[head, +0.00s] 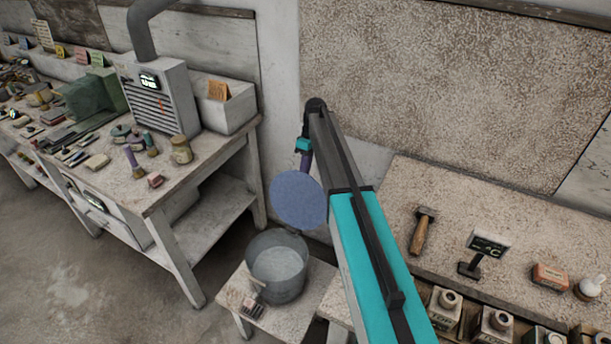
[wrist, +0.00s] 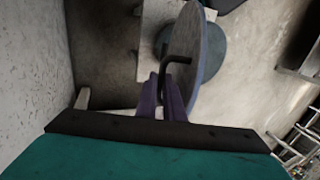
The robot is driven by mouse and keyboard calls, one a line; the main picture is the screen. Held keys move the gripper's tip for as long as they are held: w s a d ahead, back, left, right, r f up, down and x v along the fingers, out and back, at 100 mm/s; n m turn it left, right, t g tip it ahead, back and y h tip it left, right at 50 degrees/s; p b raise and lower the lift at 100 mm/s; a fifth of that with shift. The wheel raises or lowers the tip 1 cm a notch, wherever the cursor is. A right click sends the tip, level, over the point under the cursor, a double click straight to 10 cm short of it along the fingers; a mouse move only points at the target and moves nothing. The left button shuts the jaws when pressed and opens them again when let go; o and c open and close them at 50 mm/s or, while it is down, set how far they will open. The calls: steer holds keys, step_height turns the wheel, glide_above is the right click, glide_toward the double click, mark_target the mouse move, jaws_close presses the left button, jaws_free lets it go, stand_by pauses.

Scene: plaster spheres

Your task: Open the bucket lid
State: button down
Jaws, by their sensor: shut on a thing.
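The bucket (head: 277,285) is grey metal and stands upright on a low stool, its round mouth uncovered and its pale inside showing. The lid (head: 297,199) is a flat blue-grey disc, tilted up steeply above the bucket's far rim. In the wrist view the lid (wrist: 207,50) shows nearly edge-on, with a dark bent handle (wrist: 180,59) on its face. My gripper (wrist: 163,92) has purple fingers and is shut on this handle. In the head view my gripper (head: 306,163) is behind the lid's upper edge, its fingertips hidden.
The low stool (head: 309,305) also bears a small brush-like item (head: 252,305). A cluttered workbench (head: 150,190) stands to the left. A right-hand table (head: 450,210) holds a hammer (head: 422,230) and several bottles. The wall is close behind my gripper.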

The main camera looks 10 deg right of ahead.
steer(key=shift+w+d+f, duration=0.35)
steer(key=shift+w+d, duration=0.1)
steer(key=shift+d, duration=0.2)
steer(key=c, duration=2.3)
jaws_free()
steer(key=o, duration=0.4)
steer(key=shift+w+f, duration=0.25)
steer(key=shift+f, duration=0.05)
steer(key=shift+s+r, duration=0.1)
steer(key=shift+r, duration=0.1)
steer(key=shift+a+r, duration=0.1)
steer(key=shift+a, duration=0.05)
steer(key=shift+r, duration=0.1)
